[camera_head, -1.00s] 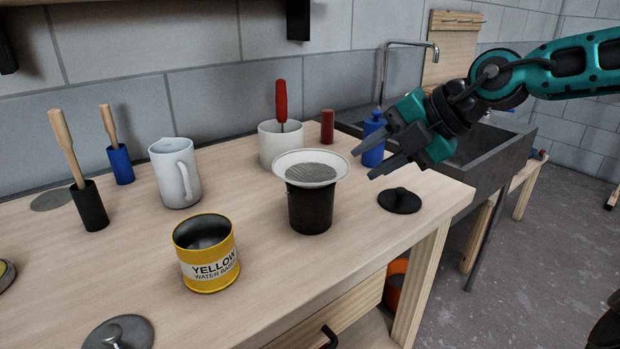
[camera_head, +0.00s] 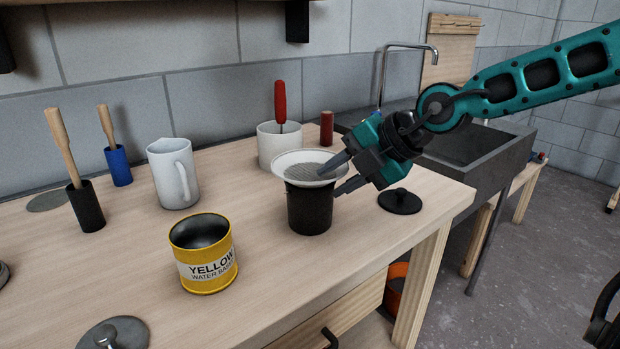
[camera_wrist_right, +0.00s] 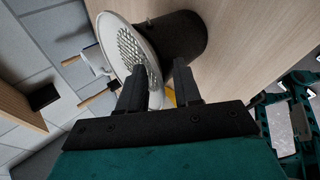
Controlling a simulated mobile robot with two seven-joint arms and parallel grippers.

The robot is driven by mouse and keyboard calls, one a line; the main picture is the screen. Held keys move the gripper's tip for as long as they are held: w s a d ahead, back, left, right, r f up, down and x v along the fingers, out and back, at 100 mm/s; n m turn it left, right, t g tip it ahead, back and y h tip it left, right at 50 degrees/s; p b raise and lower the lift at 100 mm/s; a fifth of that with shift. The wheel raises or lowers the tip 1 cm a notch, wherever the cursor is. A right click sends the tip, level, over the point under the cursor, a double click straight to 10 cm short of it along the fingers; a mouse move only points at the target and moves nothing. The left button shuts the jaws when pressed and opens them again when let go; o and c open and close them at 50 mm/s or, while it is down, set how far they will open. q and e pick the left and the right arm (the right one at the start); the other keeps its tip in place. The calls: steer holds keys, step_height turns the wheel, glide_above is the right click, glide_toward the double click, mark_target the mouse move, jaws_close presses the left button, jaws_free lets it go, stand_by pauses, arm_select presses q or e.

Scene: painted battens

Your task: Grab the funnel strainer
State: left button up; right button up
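The funnel strainer (camera_head: 300,165), a white-rimmed dish with a grey mesh, sits on top of a black cup (camera_head: 310,208) on the workbench. My right gripper (camera_head: 336,180) is open at the strainer's right side, one finger above the rim and the other below it. In the right wrist view the strainer (camera_wrist_right: 128,50) lies ahead of the open fingers (camera_wrist_right: 160,85), and its rim passes between or close to them. I cannot tell whether they touch it.
A yellow paint tin (camera_head: 204,255) stands at the front left of the cup. A white pot (camera_head: 279,146) with a red-handled tool is behind, a white jug (camera_head: 173,175) to the left. A black lid (camera_head: 400,201) lies right, near the bench edge.

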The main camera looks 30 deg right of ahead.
steer(key=c, duration=0.6)
jaws_close()
steer(key=shift+r, duration=0.1)
